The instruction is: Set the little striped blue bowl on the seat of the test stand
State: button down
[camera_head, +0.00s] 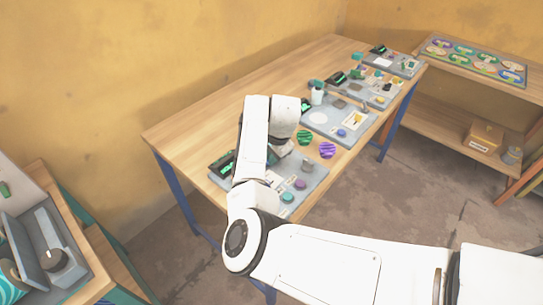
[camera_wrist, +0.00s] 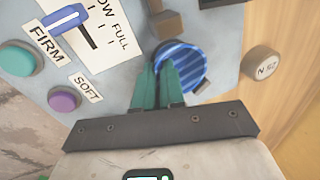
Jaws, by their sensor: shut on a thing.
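The striped blue bowl (camera_wrist: 187,58) shows in the wrist view, just beyond the fingertips. My gripper (camera_wrist: 159,72) is shut on its near rim with green fingers. The bowl is over or beside the grey panel of the test stand (camera_wrist: 115,88); I cannot tell whether it touches anything. A brown block (camera_wrist: 166,24) of the stand is just past the bowl; the seat is not clearly visible. In the head view my arm covers part of this stand (camera_head: 312,175), and the bowl is hidden.
The panel has a blue slider (camera_wrist: 64,20), a teal FIRM button (camera_wrist: 17,58) and a purple SOFT button (camera_wrist: 64,100). A labelled round weight (camera_wrist: 263,64) stands right of the bowl. Green (camera_head: 305,138) and purple (camera_head: 327,150) striped bowls stand on the wooden table (camera_head: 215,110).

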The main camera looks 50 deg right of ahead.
aim_at(277, 170)
jog(key=c, duration=1.1)
grip_release()
jog(key=shift+c, duration=0.2)
jog(key=b+v, duration=0.1)
jog(key=v, duration=0.9)
jog(key=shift+r, duration=0.35)
jog(key=shift+s, duration=0.1)
